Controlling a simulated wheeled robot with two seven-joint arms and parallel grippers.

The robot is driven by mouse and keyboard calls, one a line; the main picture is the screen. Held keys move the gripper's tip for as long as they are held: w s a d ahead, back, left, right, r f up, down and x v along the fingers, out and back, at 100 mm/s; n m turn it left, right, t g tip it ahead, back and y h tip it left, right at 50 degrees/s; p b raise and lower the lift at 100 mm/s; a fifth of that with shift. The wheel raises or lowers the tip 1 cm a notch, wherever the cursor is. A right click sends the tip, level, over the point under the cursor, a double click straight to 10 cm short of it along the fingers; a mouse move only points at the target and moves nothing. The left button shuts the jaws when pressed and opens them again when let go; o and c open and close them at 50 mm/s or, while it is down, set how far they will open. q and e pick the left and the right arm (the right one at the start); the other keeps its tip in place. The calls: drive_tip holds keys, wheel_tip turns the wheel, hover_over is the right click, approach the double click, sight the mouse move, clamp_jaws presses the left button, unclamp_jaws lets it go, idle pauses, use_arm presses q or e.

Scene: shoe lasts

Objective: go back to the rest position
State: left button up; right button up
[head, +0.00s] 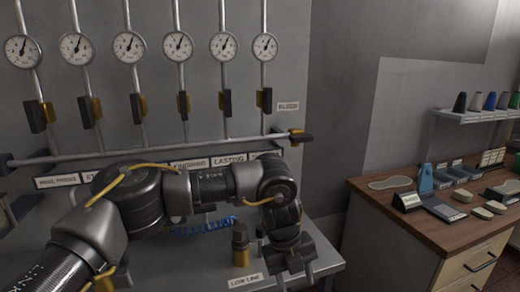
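My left arm comes in from the lower left and reaches across in front of the grey gauge panel. Its gripper (292,264) is at the bottom centre, pointing down over the grey ledge (325,258), just right of a black-and-brass fitting (240,245). The fingertips are dark and small, so I cannot tell whether they are open or shut, and I see no object in them. My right gripper is not in view. The arm hides part of the label row and ledge.
Several round gauges (178,46) sit on pipes above black-and-yellow valve handles (137,107). At right, a wooden bench (400,215) holds small items under a shelf (478,116) of cones.

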use_arm(q)
drive_tip(key=s+d+f+n+h, duration=0.3)
drive_tip(key=s+d+n+h, duration=0.1)
drive_tip(key=s+d+h, duration=0.85)
drive_tip(key=w+a+f+n+t+y, duration=0.3)
drive_tip(key=a+f+n+t+y, duration=0.15)
drive_tip(key=a+n, duration=0.6)
drive_tip(key=w+a+f+n+t+y, duration=0.3)
drive_tip(key=a+f+n+t, duration=0.3)
drive_tip(key=a+n, duration=0.4)
drive_tip(key=s+a+f+n+g+y, duration=0.3)
drive_tip(key=s+a+f+y, duration=0.15)
drive_tip(key=s+a, duration=0.65)
drive_tip(key=s+a+f+n+g+y, duration=0.35)
drive_tip(key=s+a+f, duration=0.25)
drive_tip(key=s+a, duration=0.6)
drive_tip(key=s+f+x, duration=0.1)
drive_tip(key=s+x, duration=0.1)
drive_tip(key=x, duration=1)
drive_tip(key=s+a+x, duration=0.1)
drive_tip(key=s+x, duration=0.2)
drive_tip(key=x, duration=1)
drive_tip(key=s+a+f+g, duration=0.2)
drive_tip(key=s+f, duration=1.4)
drive_tip(key=shift+s+a+f, duration=0.2)
drive_tip(key=shift+s+a, duration=0.05)
drive_tip(key=shift+a, duration=0.05)
